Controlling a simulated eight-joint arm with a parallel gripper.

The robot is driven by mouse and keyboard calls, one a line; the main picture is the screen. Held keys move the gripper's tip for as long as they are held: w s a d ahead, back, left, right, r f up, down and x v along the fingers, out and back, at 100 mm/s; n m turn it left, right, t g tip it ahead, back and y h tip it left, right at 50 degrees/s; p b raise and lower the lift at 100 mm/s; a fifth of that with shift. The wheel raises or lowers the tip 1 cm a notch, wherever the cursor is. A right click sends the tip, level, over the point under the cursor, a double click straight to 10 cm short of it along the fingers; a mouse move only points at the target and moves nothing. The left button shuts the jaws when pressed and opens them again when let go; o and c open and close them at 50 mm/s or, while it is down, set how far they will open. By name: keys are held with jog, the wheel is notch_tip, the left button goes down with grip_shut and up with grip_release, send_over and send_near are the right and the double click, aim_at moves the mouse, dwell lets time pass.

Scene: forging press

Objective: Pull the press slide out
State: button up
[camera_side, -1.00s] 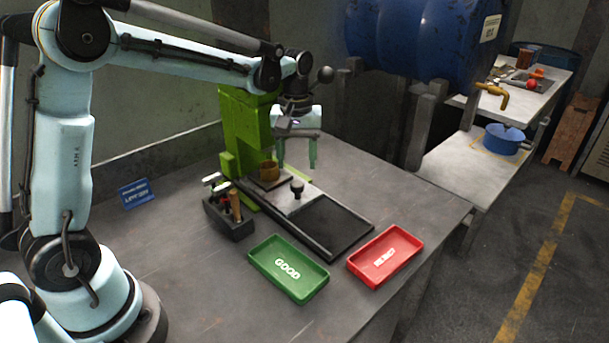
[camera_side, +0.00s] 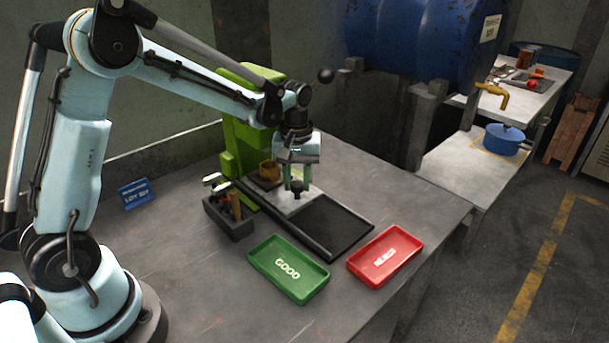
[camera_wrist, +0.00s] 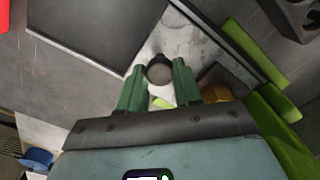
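The press slide (camera_side: 302,203) is a pale metal plate in a dark rail frame in front of the green press (camera_side: 246,140). A dark round knob (camera_side: 297,187) stands upright on it. A brass-coloured part (camera_side: 268,169) sits at the slide's press end. My gripper (camera_side: 297,186) points down over the slide, its green fingers on either side of the knob. In the wrist view the knob (camera_wrist: 160,69) lies between the tips of my open gripper (camera_wrist: 158,75), with a gap showing beside it. Exact contact cannot be told.
A green GOOD tray (camera_side: 288,270) and a red tray (camera_side: 385,257) stand in front of the rail's dark open bed (camera_side: 335,231). A dark tool holder (camera_side: 229,216) stands left of the rail. A blue lot sign (camera_side: 135,194) is at the left.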

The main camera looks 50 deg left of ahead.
grip_shut()
jog(key=shift+d, duration=0.1)
jog(key=d, duration=1.2)
jog(key=shift+d, duration=0.25)
jog(key=o, duration=0.6)
grip_release()
